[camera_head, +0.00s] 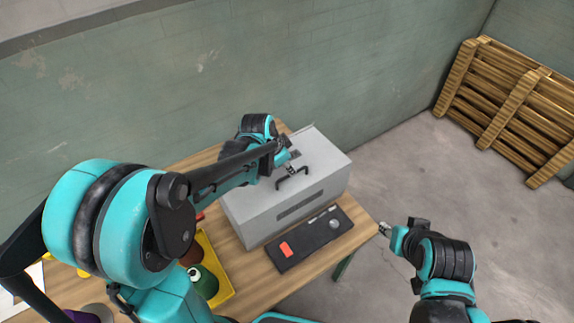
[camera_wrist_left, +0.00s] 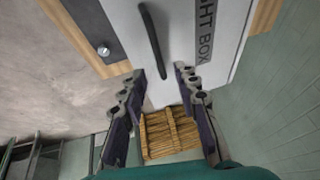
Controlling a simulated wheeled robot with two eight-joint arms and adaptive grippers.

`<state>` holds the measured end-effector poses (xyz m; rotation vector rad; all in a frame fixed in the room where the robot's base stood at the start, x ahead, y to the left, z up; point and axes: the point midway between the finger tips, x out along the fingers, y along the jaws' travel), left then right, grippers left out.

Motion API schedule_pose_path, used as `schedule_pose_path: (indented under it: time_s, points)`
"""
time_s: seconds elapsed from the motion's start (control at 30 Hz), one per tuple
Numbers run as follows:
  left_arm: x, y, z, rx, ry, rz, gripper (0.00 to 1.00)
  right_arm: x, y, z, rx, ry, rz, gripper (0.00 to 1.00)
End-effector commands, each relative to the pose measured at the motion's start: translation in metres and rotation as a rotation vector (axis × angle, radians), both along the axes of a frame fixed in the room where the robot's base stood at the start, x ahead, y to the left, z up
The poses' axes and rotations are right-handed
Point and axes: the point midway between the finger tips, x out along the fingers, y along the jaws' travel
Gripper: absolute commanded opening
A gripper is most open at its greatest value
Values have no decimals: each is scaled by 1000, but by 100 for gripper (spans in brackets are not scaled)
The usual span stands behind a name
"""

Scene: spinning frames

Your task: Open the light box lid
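The light box (camera_head: 335,172) is a pale grey box on the wooden table, its lid down. A black bar handle (camera_head: 292,178) sits on it and also shows in the left wrist view (camera_wrist_left: 152,40), where part of the lettering "LIGHT BOX" is visible. My left gripper (camera_head: 287,165) is above the box, close to the handle. In the left wrist view, my left gripper (camera_wrist_left: 158,73) has its fingers apart, with the handle ahead of the gap and nothing clearly held. My right gripper (camera_head: 384,229) is off the table's right edge, away from the box; its fingers are too small to judge.
A black panel (camera_head: 315,238) with a red patch and a round knob lies in front of the box. A yellow tray (camera_head: 219,272) with spools is to its left. The wooden table (camera_head: 262,285) stands near the wall. Wooden pallets (camera_head: 510,105) are far right; the floor between is clear.

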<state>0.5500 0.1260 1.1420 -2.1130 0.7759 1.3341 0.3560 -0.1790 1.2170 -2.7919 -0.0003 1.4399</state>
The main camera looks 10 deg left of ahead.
Motion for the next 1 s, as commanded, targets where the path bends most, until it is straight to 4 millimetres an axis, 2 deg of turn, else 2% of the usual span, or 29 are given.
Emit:
schedule_pose_path:
  time_s: [0.1,0.3,0.67,0.8,1.0]
  points:
    - [8,-4,-22,1,1,-1,31,0,0,-5,0,0,0,40]
    - [17,-9,-45,2,1,1,31,0,0,-8,0,0,0,40]
    - [19,-10,-51,2,2,2,31,0,0,-8,0,0,0,40]
    - [19,-10,-51,2,2,3,0,0,0,-8,0,0,0,40]
    - [19,-10,-50,2,0,3,0,0,0,-8,0,0,0,40]
